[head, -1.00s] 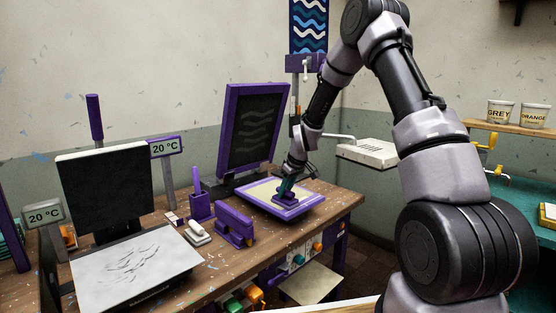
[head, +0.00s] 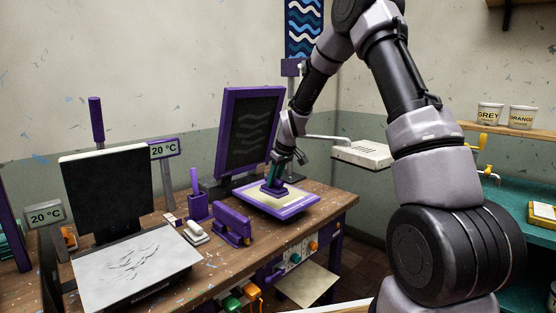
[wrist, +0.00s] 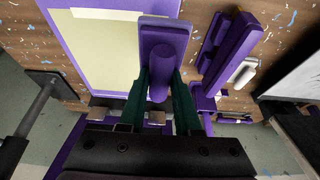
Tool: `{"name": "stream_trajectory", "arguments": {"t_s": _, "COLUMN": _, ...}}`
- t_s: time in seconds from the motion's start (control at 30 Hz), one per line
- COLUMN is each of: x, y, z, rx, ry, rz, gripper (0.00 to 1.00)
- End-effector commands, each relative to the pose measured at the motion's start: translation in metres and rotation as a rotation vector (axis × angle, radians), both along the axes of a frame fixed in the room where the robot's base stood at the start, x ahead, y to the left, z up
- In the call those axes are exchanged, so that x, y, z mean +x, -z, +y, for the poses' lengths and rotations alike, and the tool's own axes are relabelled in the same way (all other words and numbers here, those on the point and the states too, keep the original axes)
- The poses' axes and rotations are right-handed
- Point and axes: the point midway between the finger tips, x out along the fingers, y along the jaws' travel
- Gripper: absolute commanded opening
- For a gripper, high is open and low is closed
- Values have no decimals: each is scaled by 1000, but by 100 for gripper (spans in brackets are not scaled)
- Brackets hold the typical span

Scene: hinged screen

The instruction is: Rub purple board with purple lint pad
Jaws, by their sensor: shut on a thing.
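The purple board (head: 290,213) lies flat on the wooden bench, with a purple rim and a cream top. It also shows in the wrist view (wrist: 100,65). My gripper (head: 277,174) is shut on the upright handle of the purple lint pad (head: 272,191). The wrist view shows both dark green fingers (wrist: 162,88) either side of the handle and the pad (wrist: 165,32) flat below. The pad is over the board's far part, at one side edge. It appears to touch the board, but its underside is hidden.
A purple-framed hinged screen (head: 228,130) stands raised behind the board. A purple holder (head: 233,225), a white-handled tool (head: 196,232) and a purple cup (head: 198,207) stand left of it. A white-topped board (head: 135,262) with a raised black screen (head: 105,190) is further left.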

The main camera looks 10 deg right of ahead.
Motion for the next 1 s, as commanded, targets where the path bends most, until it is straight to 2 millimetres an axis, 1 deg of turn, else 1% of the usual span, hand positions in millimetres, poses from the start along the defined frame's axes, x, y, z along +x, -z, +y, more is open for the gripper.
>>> {"name": "stream_trajectory", "arguments": {"t_s": 0.1, "x": 0, "y": -11, "z": 2, "rx": 1, "ry": 1, "rz": -2, "gripper": 0}}
{"name": "stream_trajectory", "arguments": {"t_s": 0.3, "x": -1, "y": -22, "z": 3, "rx": 1, "ry": 3, "rz": -1, "gripper": 0}}
{"name": "stream_trajectory", "arguments": {"t_s": 0.87, "x": -2, "y": -23, "z": 4, "rx": 1, "ry": 3, "rz": -1, "gripper": 0}}
{"name": "stream_trajectory", "arguments": {"t_s": 1.0, "x": -4, "y": -21, "z": 3, "rx": 0, "ry": 9, "rz": 1, "gripper": 0}}
